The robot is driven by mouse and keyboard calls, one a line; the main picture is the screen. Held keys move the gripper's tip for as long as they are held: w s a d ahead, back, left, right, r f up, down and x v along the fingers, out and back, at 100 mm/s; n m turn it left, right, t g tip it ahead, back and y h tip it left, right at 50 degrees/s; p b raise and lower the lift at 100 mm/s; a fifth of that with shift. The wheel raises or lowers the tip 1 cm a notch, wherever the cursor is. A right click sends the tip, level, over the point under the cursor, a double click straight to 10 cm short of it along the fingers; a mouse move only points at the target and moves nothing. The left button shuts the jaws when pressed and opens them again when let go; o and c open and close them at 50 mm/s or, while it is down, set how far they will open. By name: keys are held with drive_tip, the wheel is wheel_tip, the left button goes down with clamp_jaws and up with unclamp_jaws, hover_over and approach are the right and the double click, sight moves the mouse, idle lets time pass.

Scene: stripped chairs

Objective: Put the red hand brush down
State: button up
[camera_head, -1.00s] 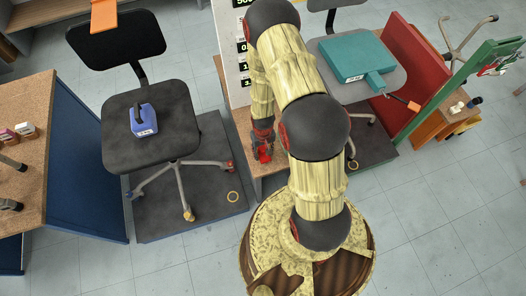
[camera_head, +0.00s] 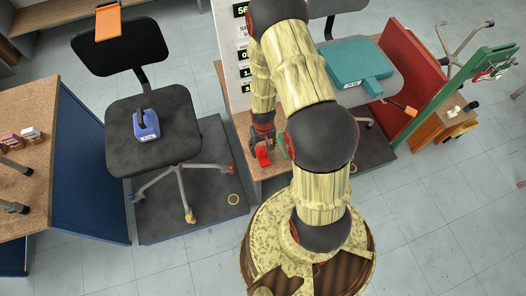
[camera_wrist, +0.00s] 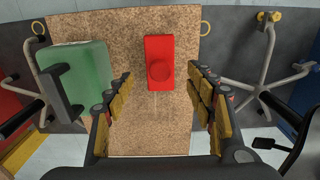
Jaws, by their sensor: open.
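The red hand brush (camera_wrist: 159,62) lies on a brown cork-like board (camera_wrist: 150,135) in the wrist view, midway between my fingers and beyond their tips. In the head view the red brush (camera_head: 264,157) shows just below my gripper (camera_head: 263,134), on the narrow wooden surface. My gripper (camera_wrist: 160,92) is open, with a finger on each side and clear gaps to the brush. Nothing is held between the fingers.
A green box-like thing (camera_wrist: 88,70) with a dark handle stands left of the brush on the board. A chair with a blue weight-like block (camera_head: 146,125) is to the left. A chair with a teal case (camera_head: 350,62) is to the right.

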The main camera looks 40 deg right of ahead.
wheel_tip(320, 180, up, 5)
drive_tip(key=shift+f+p, duration=0.1)
drive_tip(key=shift+p, duration=0.55)
wheel_tip(320, 180, up, 11)
drive_tip(key=t, duration=0.1)
hover_over(263, 153)
drive_tip(key=w+a, duration=0.1)
drive_tip(key=w, duration=0.3)
drive_tip(key=a+r+n+t, duration=0.1)
drive_tip(key=a+r, duration=0.3)
drive_tip(key=r, duration=1)
drive_tip(key=s+a+r+n+t, duration=0.1)
drive_tip(key=s+a+r, duration=0.2)
drive_tip(key=s+r, duration=0.5)
drive_tip(key=s+a+r+n+t, duration=0.1)
drive_tip(key=s+a+r, duration=0.3)
drive_tip(key=s+r, duration=0.4)
wheel_tip(263, 153, up, 6)
drive_tip(key=shift+r+t, duration=0.15)
drive_tip(key=shift+t, duration=0.65)
drive_tip(key=shift+o, duration=0.5)
drive_tip(key=shift+d, duration=0.1)
